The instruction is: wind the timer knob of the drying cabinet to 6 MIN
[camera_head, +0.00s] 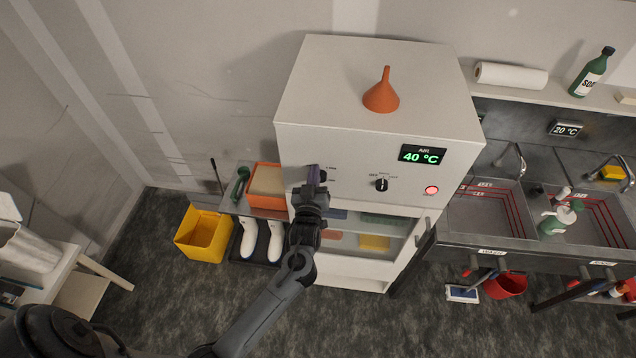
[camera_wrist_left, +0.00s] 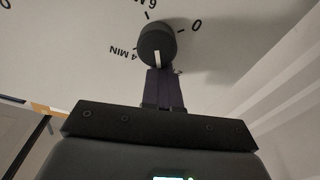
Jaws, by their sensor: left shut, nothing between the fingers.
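The drying cabinet (camera_head: 345,150) is a white box with controls on its front panel. Its timer knob (camera_wrist_left: 155,42) is round and black with a white pointer line, seen close in the left wrist view. Marks around it read 0, 6 M (cut off), 4 MIN and a partly hidden figure. The pointer lies towards my fingers, between 4 MIN and that figure. My left gripper (camera_head: 314,173) is shut and empty, its purple fingers (camera_wrist_left: 165,88) at the knob's edge; I cannot tell if they touch. The gripper covers the knob in the head view.
An orange funnel (camera_head: 381,92) stands on the cabinet. To the right on its panel are a second dial (camera_head: 382,184), a 40 °C display (camera_head: 422,154) and a red light (camera_head: 431,190). A yellow bin (camera_head: 203,235) and white boots (camera_head: 262,240) stand at left.

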